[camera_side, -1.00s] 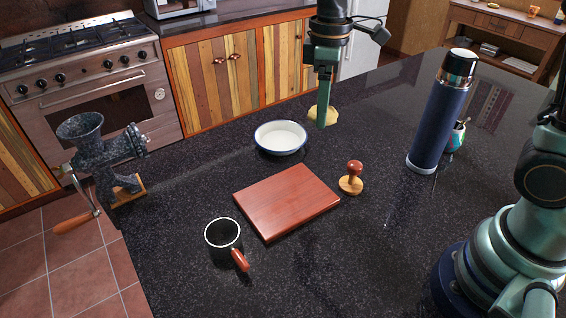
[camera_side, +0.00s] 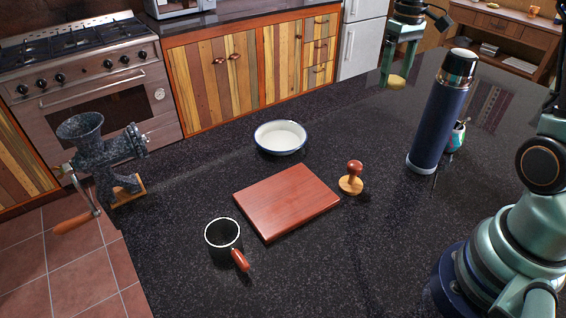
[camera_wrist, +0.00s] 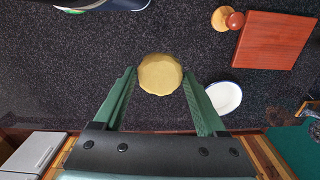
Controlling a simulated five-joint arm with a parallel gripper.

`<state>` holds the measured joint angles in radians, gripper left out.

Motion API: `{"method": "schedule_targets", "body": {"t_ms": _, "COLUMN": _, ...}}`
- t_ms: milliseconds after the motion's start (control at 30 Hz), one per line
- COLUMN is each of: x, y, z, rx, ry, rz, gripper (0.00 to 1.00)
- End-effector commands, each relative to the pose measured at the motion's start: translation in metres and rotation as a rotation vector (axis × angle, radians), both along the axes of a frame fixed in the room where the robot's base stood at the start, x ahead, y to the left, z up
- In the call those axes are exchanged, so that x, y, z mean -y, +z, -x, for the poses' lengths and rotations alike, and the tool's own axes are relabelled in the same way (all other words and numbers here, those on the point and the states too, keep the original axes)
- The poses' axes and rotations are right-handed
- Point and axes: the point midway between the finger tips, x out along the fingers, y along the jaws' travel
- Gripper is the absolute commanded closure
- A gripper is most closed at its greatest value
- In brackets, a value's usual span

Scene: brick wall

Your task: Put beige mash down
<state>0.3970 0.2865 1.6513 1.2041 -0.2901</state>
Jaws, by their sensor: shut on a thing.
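The beige mash (camera_side: 396,81) is a small, rounded yellowish lump near the far right of the black counter in the side view. My gripper (camera_side: 391,77) points down and is shut on it. In the wrist view the mash (camera_wrist: 160,75) sits between the two fingertips of my gripper (camera_wrist: 160,80), with dark counter behind it. I cannot tell whether it touches the counter or hangs a little above it.
A blue flask (camera_side: 441,115) stands right of the mash, with a small cup (camera_side: 456,137) behind. A white bowl (camera_side: 280,137), red board (camera_side: 285,202), wooden press (camera_side: 351,179), mug (camera_side: 223,236) and grinder (camera_side: 100,160) stand further left. Counter between bowl and flask is clear.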

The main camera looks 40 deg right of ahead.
Motion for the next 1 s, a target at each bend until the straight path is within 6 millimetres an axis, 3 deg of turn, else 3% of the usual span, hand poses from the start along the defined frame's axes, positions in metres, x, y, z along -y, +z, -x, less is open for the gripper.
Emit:
{"method": "schedule_targets", "body": {"t_ms": 33, "x": 0.028, "y": 0.0, "z": -0.001, "rx": -0.002, "ry": -0.024, "rz": -0.001, "gripper": 0.57}}
{"method": "schedule_targets", "body": {"t_ms": 200, "x": 0.102, "y": 0.001, "z": 0.007, "rx": -0.003, "ry": -0.06, "rz": -0.001, "gripper": 0.57}}
{"method": "schedule_targets", "body": {"t_ms": 400, "x": 0.156, "y": 0.0, "z": 0.022, "rx": -0.001, "ry": -0.084, "rz": -0.001, "gripper": 0.57}}
{"method": "schedule_targets", "body": {"t_ms": 533, "x": 0.169, "y": -0.002, "z": 0.027, "rx": -0.002, "ry": -0.088, "rz": -0.001, "gripper": 0.57}}
{"method": "schedule_targets", "body": {"t_ms": 667, "x": 0.171, "y": -0.019, "z": 0.028, "rx": -0.005, "ry": -0.088, "rz": -0.003, "gripper": 0.57}}
{"method": "schedule_targets", "body": {"t_ms": 1000, "x": 0.17, "y": -0.102, "z": 0.028, "rx": -0.006, "ry": -0.089, "rz": -0.005, "gripper": 0.57}}
